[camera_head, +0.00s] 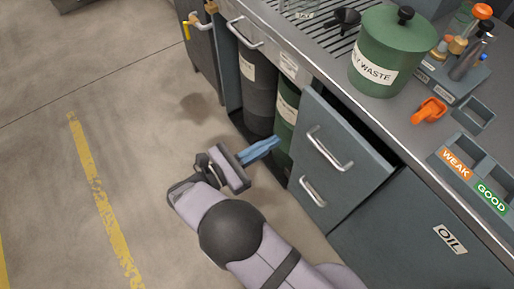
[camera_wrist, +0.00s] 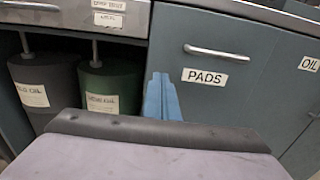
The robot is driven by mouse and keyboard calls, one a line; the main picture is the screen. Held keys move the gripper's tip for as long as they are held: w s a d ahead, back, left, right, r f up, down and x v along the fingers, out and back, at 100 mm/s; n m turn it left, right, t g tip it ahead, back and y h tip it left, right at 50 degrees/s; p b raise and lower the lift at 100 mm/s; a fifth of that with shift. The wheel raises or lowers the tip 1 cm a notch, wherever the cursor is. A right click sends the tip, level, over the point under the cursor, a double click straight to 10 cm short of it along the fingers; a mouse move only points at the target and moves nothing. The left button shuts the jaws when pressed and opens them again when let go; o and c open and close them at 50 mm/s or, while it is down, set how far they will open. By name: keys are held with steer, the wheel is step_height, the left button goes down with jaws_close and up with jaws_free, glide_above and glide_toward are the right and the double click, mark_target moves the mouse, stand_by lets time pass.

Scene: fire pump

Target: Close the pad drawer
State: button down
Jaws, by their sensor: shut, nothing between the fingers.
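The pad drawer (camera_head: 337,140) is a grey-blue drawer with a silver bar handle, in the right half of the head view. It stands out from the cabinet, with a dark gap showing behind its front. In the wrist view its front (camera_wrist: 250,72) bears a PADS label. My gripper (camera_head: 275,143) has blue fingers and is shut and empty, left of the drawer front. In the wrist view the fingers (camera_wrist: 162,98) show at the left edge of the drawer front, below the handle's height. I cannot tell whether they touch it.
Under the counter left of the drawer, a dark drum (camera_head: 257,90) and a green drum (camera_head: 286,105) stand in an open bay. An OIL cabinet (camera_head: 425,225) is to the right. The floor at left is clear.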

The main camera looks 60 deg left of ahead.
mark_target(303, 123)
steer(key=w, duration=0.8)
steer(key=w, duration=0.4)
steer(key=shift+w, duration=0.25)
steer(key=shift+w+r, duration=0.1)
steer(key=shift+r, duration=0.1)
steer(key=s, duration=1.4)
steer(key=shift+s+f, duration=0.2)
steer(key=shift+s, duration=0.1)
